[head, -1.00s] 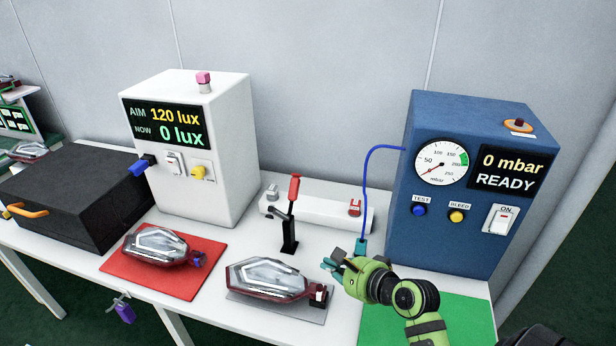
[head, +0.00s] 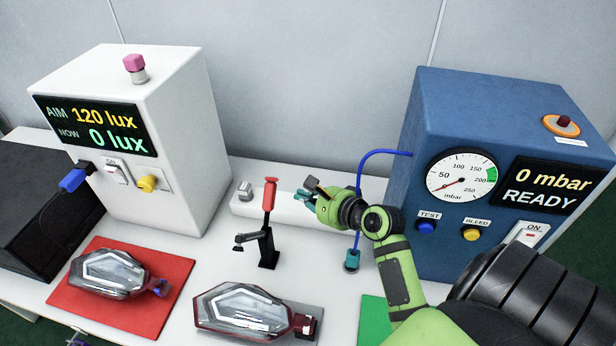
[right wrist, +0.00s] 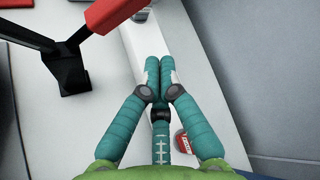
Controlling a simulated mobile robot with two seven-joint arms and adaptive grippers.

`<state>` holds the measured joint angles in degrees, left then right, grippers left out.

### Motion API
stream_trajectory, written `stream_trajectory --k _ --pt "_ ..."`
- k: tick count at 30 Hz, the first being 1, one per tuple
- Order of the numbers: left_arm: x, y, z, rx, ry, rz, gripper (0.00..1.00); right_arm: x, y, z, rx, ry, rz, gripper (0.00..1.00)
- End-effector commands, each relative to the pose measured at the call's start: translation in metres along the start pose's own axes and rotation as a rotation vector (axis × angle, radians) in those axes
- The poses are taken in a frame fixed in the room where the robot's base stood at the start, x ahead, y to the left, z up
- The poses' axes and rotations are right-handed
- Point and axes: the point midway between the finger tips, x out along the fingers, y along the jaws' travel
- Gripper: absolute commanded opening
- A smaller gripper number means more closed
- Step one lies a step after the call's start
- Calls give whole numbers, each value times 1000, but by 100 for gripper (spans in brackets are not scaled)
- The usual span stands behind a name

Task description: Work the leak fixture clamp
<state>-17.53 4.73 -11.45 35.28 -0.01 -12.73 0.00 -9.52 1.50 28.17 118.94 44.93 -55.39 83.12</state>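The clamp (head: 268,246) is a black toggle clamp with a red handle (head: 269,194) that stands upright. Its black arm reaches left with a pad at the end, above the table. In the right wrist view the clamp's black base (right wrist: 70,75) and red handle (right wrist: 110,14) are at upper left. My right gripper (head: 305,192) is just right of the handle, apart from it. In the right wrist view its teal fingers (right wrist: 162,72) are together with nothing between them. A clear tail lamp with a dark red rim (head: 245,310) lies in front of the clamp.
A white bar (head: 240,207) lies behind the clamp. The blue leak tester (head: 415,240) reads 0 mbar, READY; its blue hose ends in a teal plug (head: 351,261). A white lux tester (head: 185,140) stands left. Another lamp (head: 108,272) lies on a red mat (head: 150,318).

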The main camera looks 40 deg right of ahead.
Motion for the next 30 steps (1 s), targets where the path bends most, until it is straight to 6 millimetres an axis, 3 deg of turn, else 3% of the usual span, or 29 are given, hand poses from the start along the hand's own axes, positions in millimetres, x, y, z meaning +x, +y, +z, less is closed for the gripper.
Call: stream_trajectory --k 3,10,12,18,30 --pt "-4 -2 4 0 -7 -2 71 26 -2 1 1 -2 -1 0" --pt "-8 -2 -4 -1 4 -3 71 65 -1 2 0 -1 1 0" --pt "-20 -3 -7 -1 8 -3 71 52 -3 14 -1 -1 1 0" --pt "-30 -1 -16 -2 23 0 71 40 -1 28 -1 1 1 0" --pt "-30 1 -13 -2 18 2 71 38 0 32 -1 0 0 0"
